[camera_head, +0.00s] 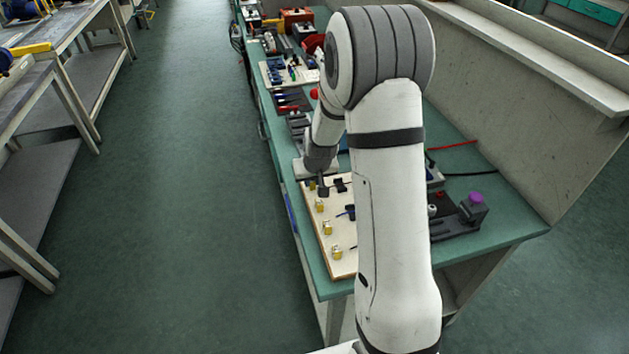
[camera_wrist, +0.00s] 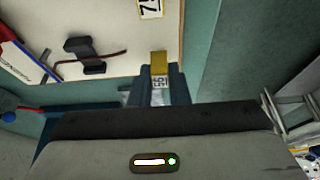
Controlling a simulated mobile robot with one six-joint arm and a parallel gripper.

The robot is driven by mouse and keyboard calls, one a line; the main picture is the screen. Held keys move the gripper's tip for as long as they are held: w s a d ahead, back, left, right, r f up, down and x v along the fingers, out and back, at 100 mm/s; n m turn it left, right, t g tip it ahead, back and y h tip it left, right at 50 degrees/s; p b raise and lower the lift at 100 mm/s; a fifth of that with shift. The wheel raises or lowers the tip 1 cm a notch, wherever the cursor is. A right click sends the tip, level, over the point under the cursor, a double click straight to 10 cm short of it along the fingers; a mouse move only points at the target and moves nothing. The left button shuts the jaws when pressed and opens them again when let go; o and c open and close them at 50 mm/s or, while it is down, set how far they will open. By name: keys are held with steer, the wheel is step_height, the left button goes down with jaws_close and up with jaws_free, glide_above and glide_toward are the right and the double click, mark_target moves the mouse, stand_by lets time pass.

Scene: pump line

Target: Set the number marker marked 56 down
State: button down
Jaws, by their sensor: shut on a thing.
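My gripper (camera_wrist: 160,90) is shut on the number marker marked 56 (camera_wrist: 159,69), a small yellow block with a white label, in the wrist view. The marker lies over the edge of a cream board (camera_wrist: 115,20); I cannot tell whether it touches the board. In the head view my gripper (camera_head: 322,188) is at the far left part of the same board (camera_head: 342,266). There a small yellow piece (camera_head: 311,185) shows beside the jaws; I cannot tell whether it is the held marker.
Another marker (camera_wrist: 150,8), its label partly cut off, stands on the board. Several yellow markers line the board's left edge, one near the front (camera_head: 337,252). A dark clip-like part (camera_wrist: 85,47) lies on the board. A device with a purple knob (camera_head: 475,198) stands right.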

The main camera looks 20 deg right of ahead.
steer(key=shift+f, duration=0.4)
steer(key=shift+f, duration=0.25)
steer(key=c, duration=1.4)
jaws_free()
steer(key=shift+r, duration=0.1)
steer(key=shift+r, duration=0.45)
steer(key=v, duration=1.1)
steer(key=shift+g, duration=0.9)
steer(key=s+a+r, duration=0.1)
steer(key=s+r, duration=0.2)
steer(key=s, duration=0.5)
steer(key=s+a+r, duration=0.1)
steer(key=s+r, duration=0.2)
steer(key=s, duration=0.5)
steer(key=s+a+r, duration=0.1)
steer(key=s+r, duration=0.2)
steer(key=s, duration=0.6)
